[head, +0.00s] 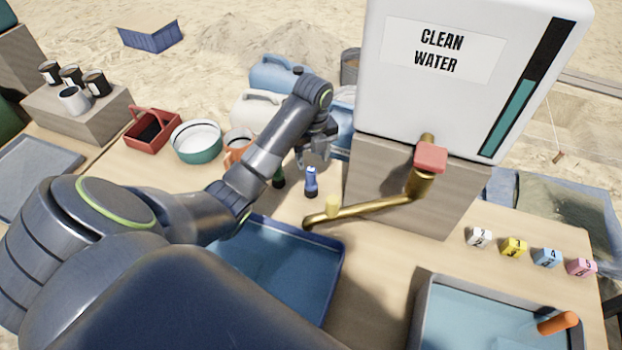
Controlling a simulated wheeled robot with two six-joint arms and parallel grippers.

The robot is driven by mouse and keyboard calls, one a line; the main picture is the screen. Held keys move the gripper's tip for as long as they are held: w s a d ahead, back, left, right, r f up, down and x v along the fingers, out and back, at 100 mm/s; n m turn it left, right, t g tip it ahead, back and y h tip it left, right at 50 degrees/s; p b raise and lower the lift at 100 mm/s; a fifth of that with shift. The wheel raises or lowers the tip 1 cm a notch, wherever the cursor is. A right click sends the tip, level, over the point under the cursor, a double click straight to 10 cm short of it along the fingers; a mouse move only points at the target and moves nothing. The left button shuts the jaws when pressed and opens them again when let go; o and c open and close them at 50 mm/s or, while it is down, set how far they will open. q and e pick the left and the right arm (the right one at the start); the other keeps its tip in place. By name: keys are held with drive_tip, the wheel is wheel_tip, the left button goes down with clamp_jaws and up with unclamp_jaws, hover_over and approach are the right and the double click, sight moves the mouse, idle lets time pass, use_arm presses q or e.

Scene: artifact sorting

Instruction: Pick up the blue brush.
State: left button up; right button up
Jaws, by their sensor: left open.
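The blue brush (311,181) stands upright on the wooden table, with a blue handle and a dark lower end. It is just left of the water tank's stand. My left gripper (314,160) is open and hangs just above the blue brush, close to its top. I cannot tell whether the fingers touch it. A dark green brush-like item (279,178) stands just to the left, partly hidden by my left arm. My right gripper is not in view.
A brass tap (370,208) reaches out near the blue brush, from a white water tank (450,90). A blue tray (325,300) lies in front, partly behind my arm. A grey basin (425,300), several numbered blocks (513,247), a bowl (196,146) and a red carrier (152,130) are around.

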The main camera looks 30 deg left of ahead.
sight(311, 170)
use_arm(q)
drive_tip(key=shift+f, duration=0.4)
drive_tip(key=f, duration=0.1)
drive_tip(key=f+b, duration=0.1)
drive_tip(key=f, duration=0.2)
drive_tip(key=shift+s+a+f, duration=0.15)
drive_tip(key=shift+s+f, duration=0.1)
clamp_jaws()
